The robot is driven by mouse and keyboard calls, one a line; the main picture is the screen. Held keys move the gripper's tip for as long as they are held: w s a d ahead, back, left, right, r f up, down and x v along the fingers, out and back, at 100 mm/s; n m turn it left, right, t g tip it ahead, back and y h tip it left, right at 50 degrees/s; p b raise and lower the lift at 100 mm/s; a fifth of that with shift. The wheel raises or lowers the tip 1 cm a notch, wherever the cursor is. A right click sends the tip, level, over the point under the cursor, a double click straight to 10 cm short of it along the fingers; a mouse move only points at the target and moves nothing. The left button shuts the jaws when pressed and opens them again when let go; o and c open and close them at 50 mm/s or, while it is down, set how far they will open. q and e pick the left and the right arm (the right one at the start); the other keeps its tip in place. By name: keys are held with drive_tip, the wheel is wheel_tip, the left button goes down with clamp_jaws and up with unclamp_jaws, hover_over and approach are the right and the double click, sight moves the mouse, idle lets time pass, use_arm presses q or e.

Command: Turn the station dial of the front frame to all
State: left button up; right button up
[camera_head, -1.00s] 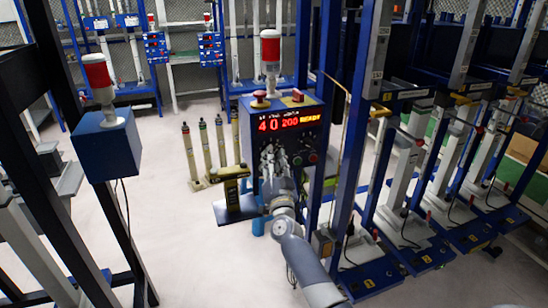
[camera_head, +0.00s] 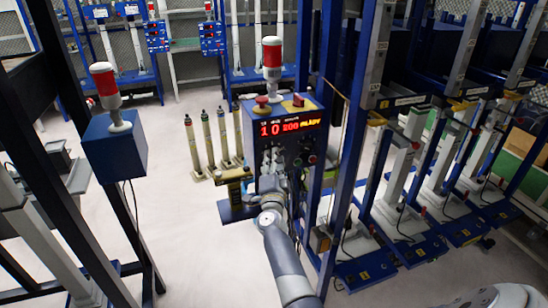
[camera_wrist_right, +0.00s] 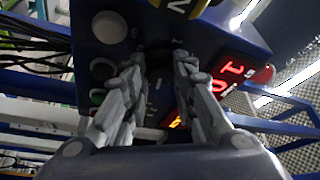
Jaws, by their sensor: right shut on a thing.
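The blue control box (camera_head: 290,147) of the front frame carries a red lit display (camera_head: 288,127), blurred, which seems to read "10 200 READY". My right gripper (camera_head: 275,160) is at the box's front face, below the display. In the right wrist view, the two grey fingers of my right gripper (camera_wrist_right: 158,68) close around a dark dial (camera_wrist_right: 158,58) on the panel. The fingers hide much of the dial, and its marks cannot be read. Part of the display (camera_wrist_right: 229,79) shows to the right there. My left gripper is not in view.
A red-and-white lamp (camera_head: 271,56) and a red button (camera_head: 262,101) are on top of the box. Blue frame posts (camera_head: 352,140) stand close to the right. Several thin cylinders (camera_head: 207,140) stand at left. A second blue box (camera_head: 114,146) is farther left. Pale floor (camera_head: 190,235) is clear.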

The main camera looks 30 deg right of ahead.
idle(0.5)
drive_tip(key=o, duration=1.1)
drive_tip(key=shift+c, duration=0.2)
